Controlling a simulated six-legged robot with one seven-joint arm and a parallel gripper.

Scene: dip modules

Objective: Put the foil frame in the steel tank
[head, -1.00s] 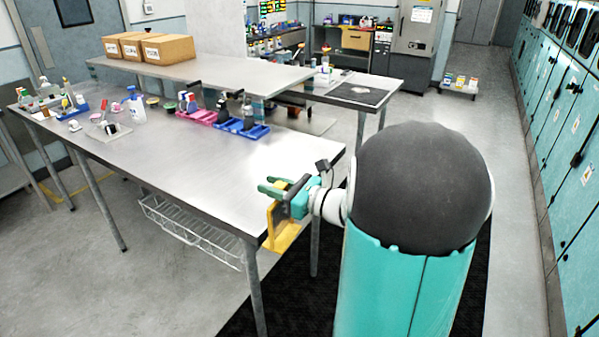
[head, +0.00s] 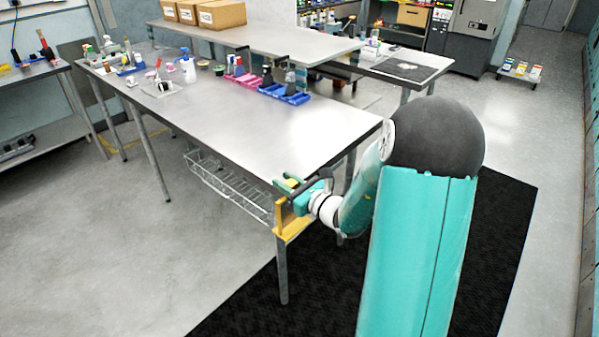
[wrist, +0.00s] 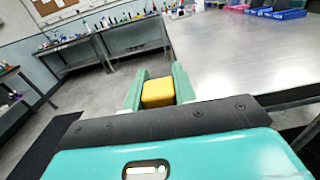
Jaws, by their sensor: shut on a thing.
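My gripper (head: 287,186) is shut on a yellow, angular piece, which I take to be the foil frame (head: 291,224). The piece hangs below the teal fingers, with an upright plate and a wider foot, beside the near corner of the steel table. In the wrist view, the foil frame (wrist: 158,93) shows as a yellow block between the two fingers (wrist: 158,85). The rest of it is hidden there. I cannot make out a steel tank in either view.
The steel table (head: 230,125) has a wide clear top near me. Blue trays (head: 285,93) and a pink tray (head: 243,80) stand along its far side. A wire basket (head: 225,185) hangs under it. Another bench (head: 40,75) is at the left. Open floor lies front left.

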